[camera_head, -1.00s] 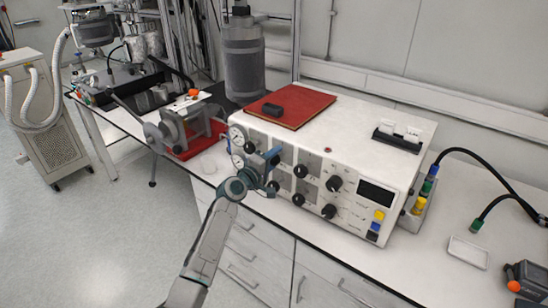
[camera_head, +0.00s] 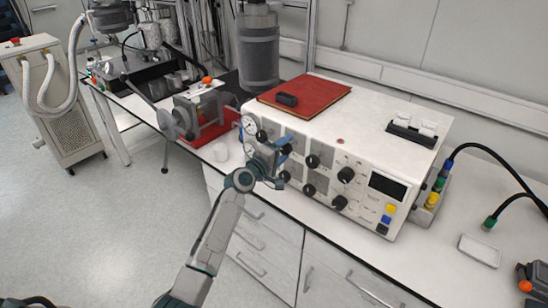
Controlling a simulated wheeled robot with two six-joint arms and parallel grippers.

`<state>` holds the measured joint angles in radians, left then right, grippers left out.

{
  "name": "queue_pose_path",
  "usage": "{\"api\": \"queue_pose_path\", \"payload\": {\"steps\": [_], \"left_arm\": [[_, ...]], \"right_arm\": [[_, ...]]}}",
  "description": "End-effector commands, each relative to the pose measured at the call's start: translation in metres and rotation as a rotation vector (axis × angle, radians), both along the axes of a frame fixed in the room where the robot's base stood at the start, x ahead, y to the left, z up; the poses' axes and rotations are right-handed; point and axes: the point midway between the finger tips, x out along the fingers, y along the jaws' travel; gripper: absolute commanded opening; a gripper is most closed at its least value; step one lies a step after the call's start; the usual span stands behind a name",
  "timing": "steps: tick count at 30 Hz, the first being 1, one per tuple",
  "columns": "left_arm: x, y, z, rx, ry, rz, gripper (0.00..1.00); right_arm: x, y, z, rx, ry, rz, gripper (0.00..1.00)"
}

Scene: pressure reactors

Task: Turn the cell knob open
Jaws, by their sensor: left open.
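The white control box (camera_head: 365,110) stands on the bench, its front panel holding several black knobs, such as this upper one (camera_head: 313,161) and this lower one (camera_head: 309,190). Which one is the cell knob I cannot tell. My left gripper (camera_head: 279,160) is open at the left part of the panel, beside the gauges, in front of the left-hand knobs. It partly hides the panel there. A blue part (camera_head: 283,141) shows at the gripper; whether it is a handle or a finger I cannot tell. Contact with a knob is unclear.
A red binder (camera_head: 304,95) with a black item lies on the box. A dark cylindrical vessel (camera_head: 258,50) stands behind it. A red-based apparatus (camera_head: 205,112) is to the left. Connectors and cables (camera_head: 437,190) are at the right, near a small white tray (camera_head: 479,250).

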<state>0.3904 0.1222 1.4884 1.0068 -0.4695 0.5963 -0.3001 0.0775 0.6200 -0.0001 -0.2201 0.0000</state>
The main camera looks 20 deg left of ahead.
Motion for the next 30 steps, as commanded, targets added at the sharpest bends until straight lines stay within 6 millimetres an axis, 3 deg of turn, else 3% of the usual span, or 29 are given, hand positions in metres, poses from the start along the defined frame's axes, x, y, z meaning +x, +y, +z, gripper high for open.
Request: {"api": "queue_pose_path", "payload": {"steps": [9,15,30], "left_arm": [[-0.06,0.022,-0.003,0.004,0.0,0.0,0.61],[-0.084,0.031,-0.002,0.0,0.001,0.0,0.61],[-0.09,0.032,0.0,-0.001,0.0,0.0,0.61]], "right_arm": [[0.0,-0.002,-0.013,-0.002,0.0,0.001,0.36],[0.0,-0.002,-0.017,-0.003,0.0,0.001,0.36],[0.0,-0.003,-0.018,-0.003,0.0,0.001,0.36]]}}
